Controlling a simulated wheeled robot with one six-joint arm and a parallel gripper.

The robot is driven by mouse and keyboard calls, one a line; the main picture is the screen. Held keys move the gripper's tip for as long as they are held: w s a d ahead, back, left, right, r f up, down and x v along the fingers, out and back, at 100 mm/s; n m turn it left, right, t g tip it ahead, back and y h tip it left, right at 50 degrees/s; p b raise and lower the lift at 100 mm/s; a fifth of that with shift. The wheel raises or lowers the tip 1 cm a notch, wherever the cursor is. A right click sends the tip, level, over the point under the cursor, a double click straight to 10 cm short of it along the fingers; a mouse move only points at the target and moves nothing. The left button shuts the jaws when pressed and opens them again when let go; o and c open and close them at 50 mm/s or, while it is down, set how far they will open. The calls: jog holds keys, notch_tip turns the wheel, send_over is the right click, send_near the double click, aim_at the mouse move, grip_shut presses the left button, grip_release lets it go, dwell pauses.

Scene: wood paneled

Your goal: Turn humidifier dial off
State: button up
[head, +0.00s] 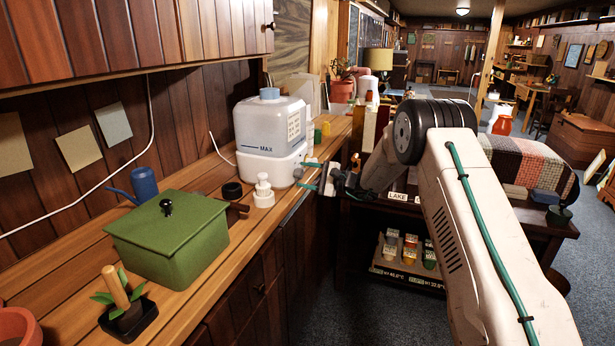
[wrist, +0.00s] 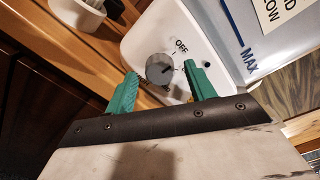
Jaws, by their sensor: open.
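The humidifier (head: 270,130) stands on the wooden counter, with a white base and a translucent tank marked MAX. Its grey dial (wrist: 159,68) shows in the wrist view on the white base, below the printed word OFF. The dial's pointer mark is turned to the right of OFF. My gripper (wrist: 158,82) has green fingers, open, one on each side of the dial. I cannot tell whether they touch it. In the head view my gripper (head: 310,174) is at the right side of the humidifier base, and the dial is hard to make out there.
A white pump bottle (head: 263,190) stands close in front of the humidifier. A black round item (head: 232,190) and a green lidded box (head: 168,238) are nearer on the counter (head: 205,285). A plaid-covered piece (head: 525,162) is at the right.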

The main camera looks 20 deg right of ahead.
jog(key=v, duration=0.8)
jog(key=s+a+n+g+h, duration=0.1)
jog(key=s+a+n+g, duration=0.15)
jog(key=s+g, duration=0.45)
jog(key=s+a+n+g+h, duration=0.15)
jog(key=s+a, duration=0.25)
jog(key=s, duration=0.6)
jog(key=s+d+r+n+h, duration=0.1)
jog(key=s+r+n+h, duration=0.2)
jog(key=s, duration=1)
jog(key=s+d+r+n+h, duration=0.1)
jog(key=s+r+n+h, duration=0.2)
jog(key=s, duration=1.1)
jog(key=s+d+r+n+h, duration=0.1)
jog(key=s+r+n+h, duration=0.2)
jog(key=s, duration=1)
jog(key=shift+s+r+g+h, duration=0.3)
jog(key=shift+r+h, duration=1.25)
jog(key=shift+r, duration=0.65)
